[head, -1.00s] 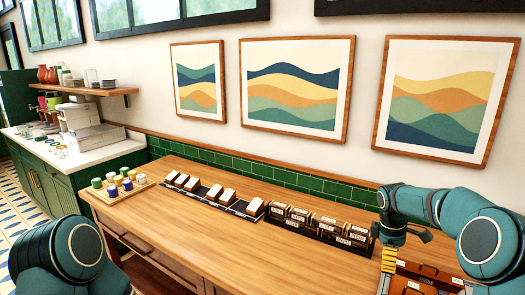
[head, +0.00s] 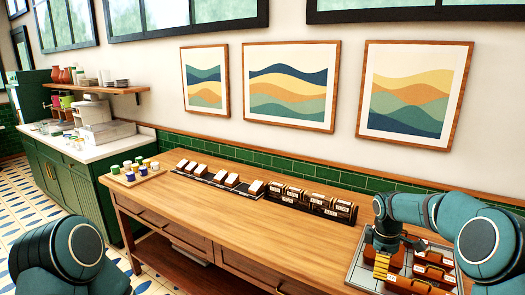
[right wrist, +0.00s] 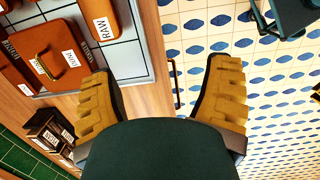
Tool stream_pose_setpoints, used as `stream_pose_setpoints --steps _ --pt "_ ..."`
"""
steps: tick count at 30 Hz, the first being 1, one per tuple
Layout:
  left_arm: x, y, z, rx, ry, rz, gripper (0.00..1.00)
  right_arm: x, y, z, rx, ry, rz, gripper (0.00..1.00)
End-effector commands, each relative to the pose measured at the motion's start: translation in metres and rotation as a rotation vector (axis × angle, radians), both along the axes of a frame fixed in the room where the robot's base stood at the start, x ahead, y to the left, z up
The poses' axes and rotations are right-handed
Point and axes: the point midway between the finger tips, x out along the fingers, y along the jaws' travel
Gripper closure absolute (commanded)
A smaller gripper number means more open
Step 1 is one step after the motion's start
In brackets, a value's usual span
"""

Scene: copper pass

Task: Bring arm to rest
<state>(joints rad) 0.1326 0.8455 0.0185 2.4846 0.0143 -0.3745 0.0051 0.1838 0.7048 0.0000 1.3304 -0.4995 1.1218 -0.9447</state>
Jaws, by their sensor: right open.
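My right gripper (head: 381,272) is at the right end of the wooden table, by a grey gridded tray (head: 359,278). In the right wrist view its two yellow fingers (right wrist: 160,95) are spread wide with nothing between them. Past them show the table's edge, a dark drawer handle and the tiled floor. The right arm (head: 425,208) is bent and comes in from the right. Of my left arm only a rounded teal part (head: 72,250) shows at the lower left; its gripper is out of view.
Brown lidded boxes (head: 434,274) with white labels stand on the tray, close to the right gripper. A row of dark labelled boxes (head: 312,201), slotted pale blocks (head: 232,181) and a tray of colourful jars (head: 135,172) line the table's back. The table's front middle is clear.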

Motion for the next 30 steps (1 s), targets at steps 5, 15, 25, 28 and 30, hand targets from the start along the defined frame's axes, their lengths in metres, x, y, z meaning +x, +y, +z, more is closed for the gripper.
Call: stream_pose_setpoints --steps 5,15,25,28,30 --pt "0.000 0.000 -0.006 0.000 0.002 -0.002 0.22 -0.014 0.053 -0.065 0.107 -0.035 -0.084 0.22" --pt "-0.003 -0.001 -0.020 -0.001 0.007 -0.006 0.22 -0.105 0.177 -0.187 0.367 -0.062 -0.497 0.22" --pt "-0.005 -0.002 -0.031 0.000 0.013 -0.010 0.22 -0.234 0.239 -0.237 0.463 -0.044 -1.028 0.22" --pt "-0.005 -0.002 -0.032 0.000 0.014 -0.011 0.22 -0.253 0.242 -0.239 0.461 -0.047 -1.111 0.22" --pt "-0.005 -0.002 -0.033 0.000 0.014 -0.011 0.22 -0.260 0.243 -0.239 0.461 -0.050 -1.141 0.22"
